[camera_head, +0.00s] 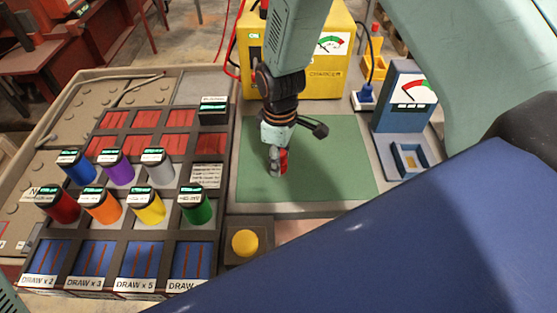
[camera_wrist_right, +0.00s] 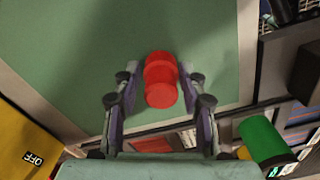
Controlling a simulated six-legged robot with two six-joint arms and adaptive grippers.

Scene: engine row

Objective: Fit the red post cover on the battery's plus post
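The red post cover (camera_wrist_right: 160,82) is a small stepped red cylinder on the green mat in the right wrist view. It stands between the fingers of my right gripper (camera_wrist_right: 160,72), with narrow gaps on both sides. In the head view the cover (camera_head: 284,161) shows beside the fingers of my right gripper (camera_head: 277,161), which points down over the mat. My right gripper looks open around the cover. Whether the cover touches the mat is hard to tell. I cannot make out the battery or its plus post. My left gripper is out of view.
The green mat (camera_head: 330,165) is otherwise clear. A yellow charger (camera_head: 312,85) stands behind it and a blue meter (camera_head: 403,95) at right. A tray rack with several coloured cans, including a green can (camera_head: 196,207), is at left. A yellow button (camera_head: 245,243) sits in front.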

